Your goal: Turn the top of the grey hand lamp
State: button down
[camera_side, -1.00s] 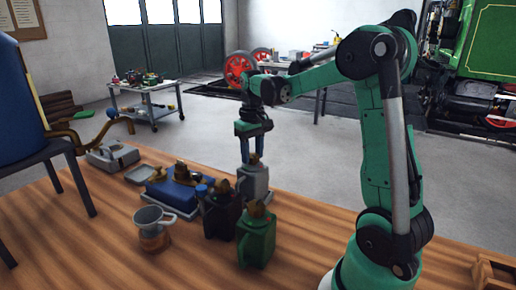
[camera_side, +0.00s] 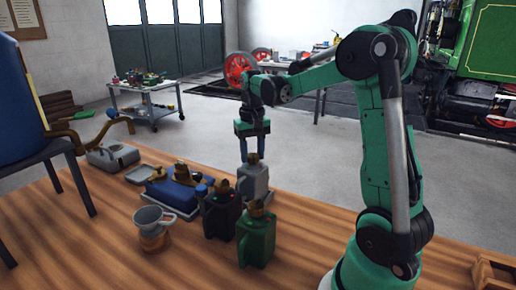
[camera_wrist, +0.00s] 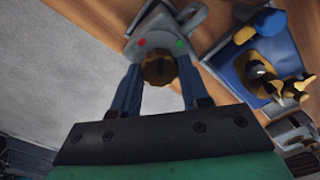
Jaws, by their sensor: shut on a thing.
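The grey hand lamp (camera_side: 253,182) stands on the wooden bench behind the dark and green cans in the side view. In the wrist view its grey body (camera_wrist: 158,32) shows a red and a green spot. Its brass-coloured top (camera_wrist: 158,70) sits between the two fingers there. My gripper (camera_side: 252,154) points straight down over the lamp and is shut on this top. It also shows in the wrist view (camera_wrist: 159,80), with one finger on each side of the top. The lower part of the lamp is partly hidden by the cans.
A dark can (camera_side: 219,216) and a green can (camera_side: 257,240) stand close in front of the lamp. The bench's front left is clear.

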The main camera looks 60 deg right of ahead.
aim_at(252, 155)
jog(key=shift+c, duration=2.1)
grip_release()
jog(key=shift+r, duration=2.8)
